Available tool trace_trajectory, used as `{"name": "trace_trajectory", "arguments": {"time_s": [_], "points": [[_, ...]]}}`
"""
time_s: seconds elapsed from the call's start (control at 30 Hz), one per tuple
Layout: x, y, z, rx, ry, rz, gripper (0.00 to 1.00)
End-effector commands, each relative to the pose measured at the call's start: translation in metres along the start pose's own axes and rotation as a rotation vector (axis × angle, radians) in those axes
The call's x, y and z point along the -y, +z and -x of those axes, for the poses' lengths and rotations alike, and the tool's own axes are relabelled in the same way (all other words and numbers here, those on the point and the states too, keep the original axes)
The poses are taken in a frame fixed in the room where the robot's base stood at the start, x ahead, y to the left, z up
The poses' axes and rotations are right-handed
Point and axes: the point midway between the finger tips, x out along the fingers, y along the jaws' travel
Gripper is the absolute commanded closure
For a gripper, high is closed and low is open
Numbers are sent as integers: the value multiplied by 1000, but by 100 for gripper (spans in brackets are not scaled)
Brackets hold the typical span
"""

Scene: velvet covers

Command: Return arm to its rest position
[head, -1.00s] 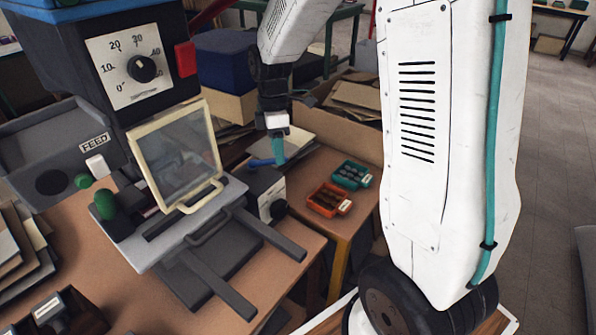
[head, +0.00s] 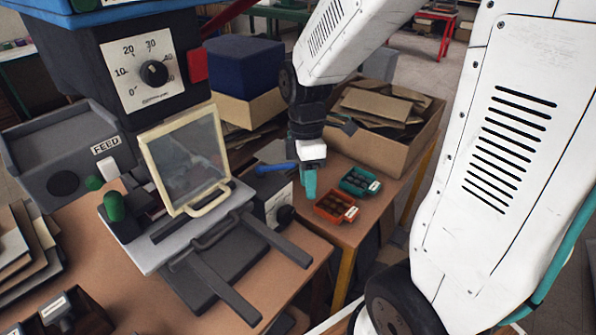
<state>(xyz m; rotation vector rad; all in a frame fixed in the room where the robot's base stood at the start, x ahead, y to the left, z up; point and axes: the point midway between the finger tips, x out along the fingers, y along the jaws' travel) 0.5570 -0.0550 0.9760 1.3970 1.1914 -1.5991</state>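My arm is the white segmented one at the right and top of the head view. My gripper (head: 308,184) hangs from it, with teal fingers pointing down beside the small grey box. Only one finger shows clearly, and nothing is seen held in it. I cannot tell whether the fingers are apart. The gripper is just left of the orange tray (head: 336,208) and the teal tray (head: 359,183), which hold small dark pieces.
A machine with a dial (head: 153,73) and a cream-framed clear guard (head: 186,162) stands at the left. A small grey box (head: 272,207) with a blue handle (head: 273,168) sits near my gripper. A cardboard box (head: 400,140) of flattened card stands behind the trays.

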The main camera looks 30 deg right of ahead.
Motion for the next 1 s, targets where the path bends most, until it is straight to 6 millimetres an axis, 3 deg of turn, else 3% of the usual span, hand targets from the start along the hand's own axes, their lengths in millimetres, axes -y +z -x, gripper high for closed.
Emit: {"name": "trace_trajectory", "arguments": {"time_s": [0.27,0.47,0.57,0.8,1.0], "points": [[0,0,0,0,0,-20,62],[11,3,-2,18,-38,-267,62],[26,7,5,32,-42,-463,62],[79,15,43,14,38,-935,62],[126,22,71,-75,134,-1203,62]]}}
